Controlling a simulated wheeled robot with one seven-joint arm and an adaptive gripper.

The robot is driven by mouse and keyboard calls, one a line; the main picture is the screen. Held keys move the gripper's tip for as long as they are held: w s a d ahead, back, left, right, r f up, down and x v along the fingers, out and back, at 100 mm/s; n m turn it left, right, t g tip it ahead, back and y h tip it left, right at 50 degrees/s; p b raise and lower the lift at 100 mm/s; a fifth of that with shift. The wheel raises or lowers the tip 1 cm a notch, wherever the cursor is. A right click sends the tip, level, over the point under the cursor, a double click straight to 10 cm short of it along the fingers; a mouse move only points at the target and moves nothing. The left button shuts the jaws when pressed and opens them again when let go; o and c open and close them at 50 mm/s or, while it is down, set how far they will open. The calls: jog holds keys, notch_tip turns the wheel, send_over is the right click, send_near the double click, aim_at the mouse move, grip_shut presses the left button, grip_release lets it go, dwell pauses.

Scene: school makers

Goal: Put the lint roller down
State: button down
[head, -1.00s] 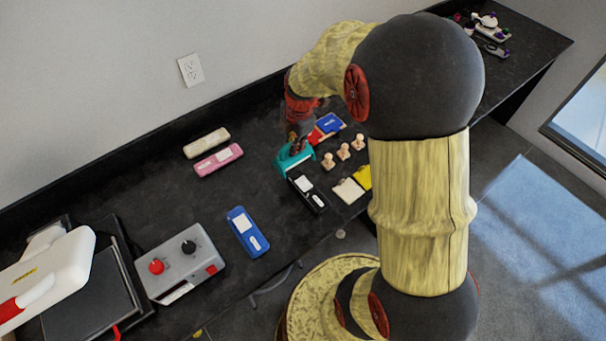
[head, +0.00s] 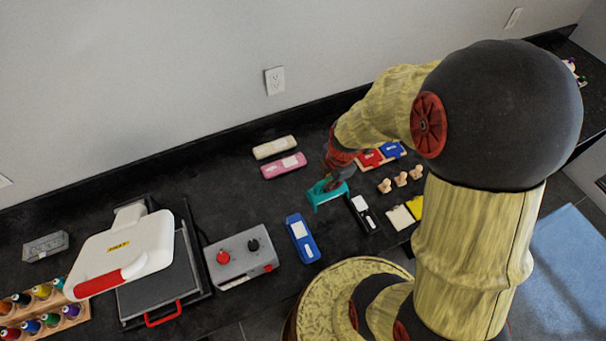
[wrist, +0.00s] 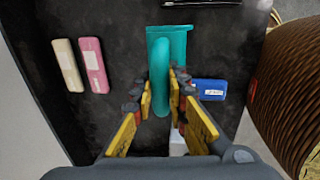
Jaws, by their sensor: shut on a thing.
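The lint roller is teal (head: 322,197), with a wide head and a long handle. It is over or on the dark counter, between the pink case and the black case; I cannot tell if it touches the counter. My gripper (head: 336,179) is shut on it from above. In the wrist view, the fingers (wrist: 160,97) stand on either side of the teal handle (wrist: 163,62), with the wide head beyond the fingertips. The fingers' contact is partly hidden in the head view.
The counter (head: 240,190) has bare room left of the roller. Pink (head: 284,166) and cream (head: 274,147) cases lie behind left, a blue case (head: 301,240) front left. A black case (head: 363,213) and wooden stamps (head: 400,179) are right. A grey control box (head: 240,257) and heat press (head: 120,250) stand left.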

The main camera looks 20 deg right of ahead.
jog(key=shift+w+d+f+b, duration=0.2)
jog(key=shift+w+d+f, duration=0.05)
jog(key=shift+w+f, duration=1.95)
jog(key=shift+w+d+f+b, duration=0.25)
jog(key=shift+w+d+f, duration=0.05)
jog(key=shift+w+f, duration=1.9)
jog(key=shift+w+d+f+b, duration=0.25)
jog(key=shift+w+f, duration=1.65)
jog(key=shift+w, duration=0.5)
jog(key=shift+f, duration=0.15)
jog(key=c, duration=1.8)
grip_release()
jog(key=shift+o, duration=0.2)
